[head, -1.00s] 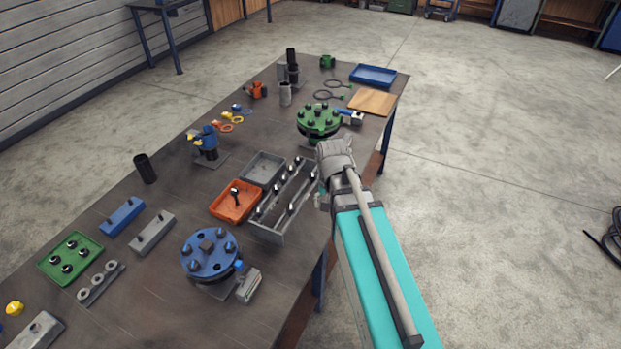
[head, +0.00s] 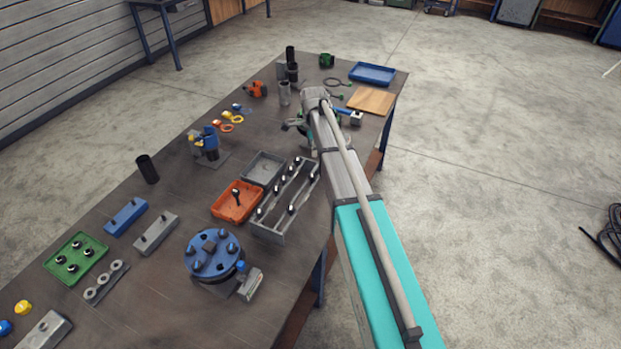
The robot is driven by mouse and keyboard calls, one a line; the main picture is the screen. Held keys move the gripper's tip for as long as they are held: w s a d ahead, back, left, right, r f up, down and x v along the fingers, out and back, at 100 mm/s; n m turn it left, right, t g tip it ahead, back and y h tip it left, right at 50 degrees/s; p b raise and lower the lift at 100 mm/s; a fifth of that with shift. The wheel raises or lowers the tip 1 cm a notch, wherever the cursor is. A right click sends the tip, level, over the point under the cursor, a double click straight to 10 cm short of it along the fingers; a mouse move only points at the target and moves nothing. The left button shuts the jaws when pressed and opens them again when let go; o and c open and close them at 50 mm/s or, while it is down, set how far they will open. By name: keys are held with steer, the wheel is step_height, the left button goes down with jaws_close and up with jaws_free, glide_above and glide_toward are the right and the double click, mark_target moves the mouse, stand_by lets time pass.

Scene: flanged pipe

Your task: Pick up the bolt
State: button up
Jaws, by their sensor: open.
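Several dark bolts are in view, and I cannot tell which one the task means. One bolt (head: 236,194) stands in the orange tray (head: 222,213). Others sit in the long grey divided bin (head: 268,235) and in the green tray (head: 91,243). More bolts ring the blue round flange (head: 212,262). My gripper (head: 292,125) is over the far part of the table, beyond the orange tray and the grey bin. It is open, small and partly hidden by my arm. The green flange with its bolts is mostly hidden behind my arm.
A grey tray (head: 263,168) adjoins the orange tray. A wooden board (head: 371,100), a blue tray (head: 372,73) and dark cylinders (head: 292,72) stand at the far end. A blue clamp-like fixture (head: 208,143) stands left of my gripper. The table middle-left has bare room.

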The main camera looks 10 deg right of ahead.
steer(key=shift+w, duration=0.25)
steer(key=b, duration=0.9)
glide_above(312, 175)
step_height(312, 175, down, 8)
steer(key=shift+s+f, duration=0.15)
steer(key=shift+f, duration=0.1)
steer(key=shift+f, duration=0.1)
stand_by(0.4)
steer(key=shift+f+b, duration=2.45)
steer(key=shift+f, duration=0.1)
jaws_close()
